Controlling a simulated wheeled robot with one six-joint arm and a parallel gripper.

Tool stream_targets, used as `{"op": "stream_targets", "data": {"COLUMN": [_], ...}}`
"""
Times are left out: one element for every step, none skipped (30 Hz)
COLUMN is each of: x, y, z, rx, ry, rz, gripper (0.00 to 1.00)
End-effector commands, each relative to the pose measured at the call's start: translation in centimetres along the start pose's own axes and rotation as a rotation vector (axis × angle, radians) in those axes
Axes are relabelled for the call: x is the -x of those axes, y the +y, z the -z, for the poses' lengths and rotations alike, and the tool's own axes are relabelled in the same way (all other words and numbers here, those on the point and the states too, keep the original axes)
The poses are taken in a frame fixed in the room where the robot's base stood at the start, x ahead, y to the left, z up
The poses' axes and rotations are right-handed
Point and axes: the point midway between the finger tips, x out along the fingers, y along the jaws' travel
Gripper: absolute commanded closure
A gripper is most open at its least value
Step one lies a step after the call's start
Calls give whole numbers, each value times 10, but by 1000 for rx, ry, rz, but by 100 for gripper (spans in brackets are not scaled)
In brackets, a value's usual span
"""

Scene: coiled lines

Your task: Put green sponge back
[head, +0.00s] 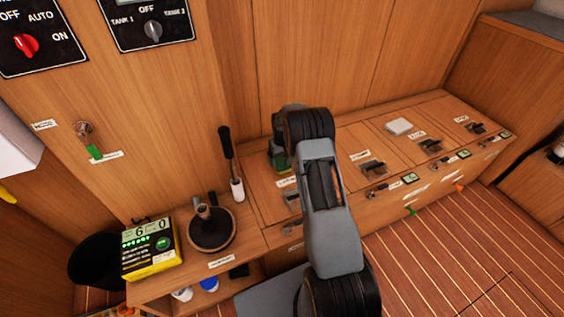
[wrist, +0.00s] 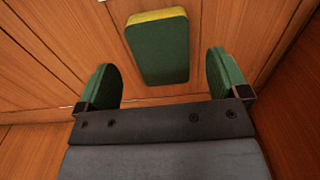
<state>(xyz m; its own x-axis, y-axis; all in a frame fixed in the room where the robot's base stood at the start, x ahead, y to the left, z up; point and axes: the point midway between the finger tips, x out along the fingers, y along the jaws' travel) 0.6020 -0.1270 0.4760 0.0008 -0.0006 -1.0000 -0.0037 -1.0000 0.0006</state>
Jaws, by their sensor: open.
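A green sponge with a yellow layer along its far edge (wrist: 160,52) shows in the wrist view, in front of a wooden surface. My gripper (wrist: 163,72) is open, with one green-padded finger on each side of the sponge and a clear gap on both sides. I cannot tell how deep the sponge sits between the fingers. In the head view my gripper (head: 281,155) is mostly hidden behind my arm, above the left part of the wooden bench.
The wooden bench (head: 385,130) has several latched lids, one bearing a white block (head: 398,126). Left of my arm stand a black-handled lever (head: 228,155), a dark round fitting (head: 212,232) and a yellow-black meter (head: 152,250). Striped floor (head: 440,255) is open at right.

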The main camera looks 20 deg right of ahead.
Motion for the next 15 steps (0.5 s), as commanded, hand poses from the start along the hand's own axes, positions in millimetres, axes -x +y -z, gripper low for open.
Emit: {"op": "stream_targets", "data": {"x": [16, 21, 29, 34, 39, 45, 50, 54, 59, 62, 65, 68, 70, 73, 78], "y": [0, 0, 0, 0, 0, 0, 0, 0, 0, 0, 0, 0, 0, 0, -1], "z": [0, 1, 0, 0, 0, 0, 0, 0, 0, 0, 0, 0, 0, 0, -1], "rx": [0, 0, 0, 0, 0, 0, 0, 0, 0, 0, 0, 0, 0, 0, 0], "ry": [3, 3, 2, 2, 2, 2, 2, 2, 1, 1, 1, 1, 1, 2, 3], "rz": [-1, -1, -1, -1, -1, -1, 0, 0, 0, 0, 0, 0, 0, 0, -1], "gripper": [7, 7, 7, 7, 7, 7, 7, 7, 7, 7, 7, 7, 7, 7, 7]}}
